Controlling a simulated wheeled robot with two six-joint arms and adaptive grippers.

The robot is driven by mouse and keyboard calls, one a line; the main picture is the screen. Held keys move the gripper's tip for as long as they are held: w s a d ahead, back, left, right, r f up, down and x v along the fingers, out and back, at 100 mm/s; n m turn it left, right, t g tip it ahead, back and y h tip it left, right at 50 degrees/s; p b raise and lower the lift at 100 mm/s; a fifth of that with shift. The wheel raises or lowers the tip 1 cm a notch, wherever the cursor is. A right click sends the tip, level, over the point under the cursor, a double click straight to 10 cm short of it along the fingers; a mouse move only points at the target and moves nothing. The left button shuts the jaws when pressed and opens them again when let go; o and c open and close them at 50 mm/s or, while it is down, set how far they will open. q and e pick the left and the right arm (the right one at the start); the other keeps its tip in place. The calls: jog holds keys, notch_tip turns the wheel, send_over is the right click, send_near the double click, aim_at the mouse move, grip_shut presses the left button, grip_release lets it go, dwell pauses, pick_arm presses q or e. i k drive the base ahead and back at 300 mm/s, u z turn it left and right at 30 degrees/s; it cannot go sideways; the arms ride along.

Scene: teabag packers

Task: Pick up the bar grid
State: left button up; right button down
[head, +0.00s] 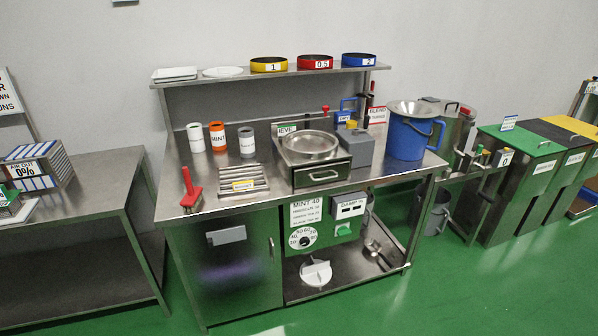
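A grey metal grid of parallel bars (257,190), which looks like the bar grid, lies flat on the steel workbench (225,206) in the head view. It sits near the front edge, left of the middle, and a yellow label is on it. Nothing covers it. Neither of my grippers is in the head view.
Three canisters, the orange one (217,137) in the middle, stand behind. A blue bucket (407,137) is farther right. Green floor (450,290) in front is clear.

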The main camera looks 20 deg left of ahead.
aim_at(240, 188)
jog(key=z, duration=0.4)
jog(key=i, duration=0.95)
jog(key=u, duration=0.65)
jog(key=i, duration=0.6)
jog(key=u, duration=0.5)
